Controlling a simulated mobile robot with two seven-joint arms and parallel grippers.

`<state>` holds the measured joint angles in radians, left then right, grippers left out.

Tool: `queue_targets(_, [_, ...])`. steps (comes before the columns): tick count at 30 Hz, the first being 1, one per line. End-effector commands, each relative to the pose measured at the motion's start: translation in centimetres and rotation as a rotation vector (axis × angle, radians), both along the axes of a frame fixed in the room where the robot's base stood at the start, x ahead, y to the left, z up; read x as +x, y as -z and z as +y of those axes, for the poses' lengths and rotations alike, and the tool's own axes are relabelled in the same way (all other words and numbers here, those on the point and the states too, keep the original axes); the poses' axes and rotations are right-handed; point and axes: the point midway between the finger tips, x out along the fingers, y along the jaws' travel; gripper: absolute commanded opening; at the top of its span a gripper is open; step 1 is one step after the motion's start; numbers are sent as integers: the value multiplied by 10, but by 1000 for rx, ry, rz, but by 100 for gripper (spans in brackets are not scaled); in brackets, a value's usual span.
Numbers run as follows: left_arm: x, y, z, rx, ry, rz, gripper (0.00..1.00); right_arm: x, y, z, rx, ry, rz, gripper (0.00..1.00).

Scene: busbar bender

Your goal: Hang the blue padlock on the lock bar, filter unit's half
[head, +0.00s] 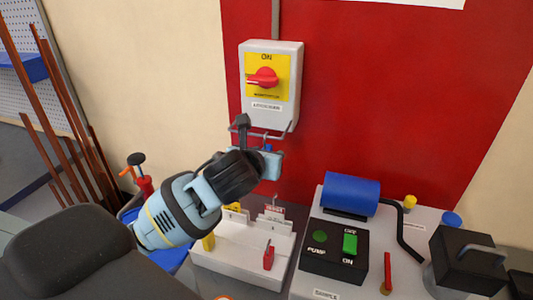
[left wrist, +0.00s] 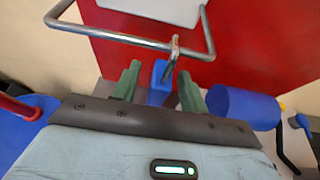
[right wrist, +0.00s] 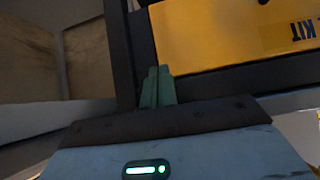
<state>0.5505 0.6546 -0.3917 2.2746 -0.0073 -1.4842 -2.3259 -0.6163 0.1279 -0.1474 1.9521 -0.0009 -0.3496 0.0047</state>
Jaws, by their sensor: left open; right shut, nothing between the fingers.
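The lock bar (head: 268,134) is a grey metal loop under the white switch box. It also shows in the left wrist view (left wrist: 110,36). The blue padlock (left wrist: 158,82) is just under the bar; its metal shackle appears to pass around the bar's front rod, right of the middle in that view. In the head view the padlock (head: 268,148) is mostly hidden by my gripper. My left gripper (left wrist: 158,88) is open, with one finger on each side of the padlock. My right gripper (right wrist: 157,86) is shut and empty, outside the head view.
The switch box (head: 270,85) has a red knob at ON. Below stands a white holder (head: 240,265) with a red padlock (head: 268,258). Right is a pump unit with a blue cylinder (head: 350,194). A yellow kit box (right wrist: 230,35) is close to my right gripper.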

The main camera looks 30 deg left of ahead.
Motion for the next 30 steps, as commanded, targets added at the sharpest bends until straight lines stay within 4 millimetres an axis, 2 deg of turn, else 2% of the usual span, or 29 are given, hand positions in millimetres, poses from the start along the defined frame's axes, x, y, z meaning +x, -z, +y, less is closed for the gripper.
queue_targets(9, [-43, -20, -10, 2, 3, -5, 43, 2, -2, 0, 0, 0, -7, 0])
queue_targets(15, [-61, -27, -15, 0, 2, -3, 43, 3, -3, 0, 0, 0, -8, 0])
queue_targets(30, [-65, -28, -16, 0, 1, -2, 43, 2, -2, 0, 0, 0, -7, 0])
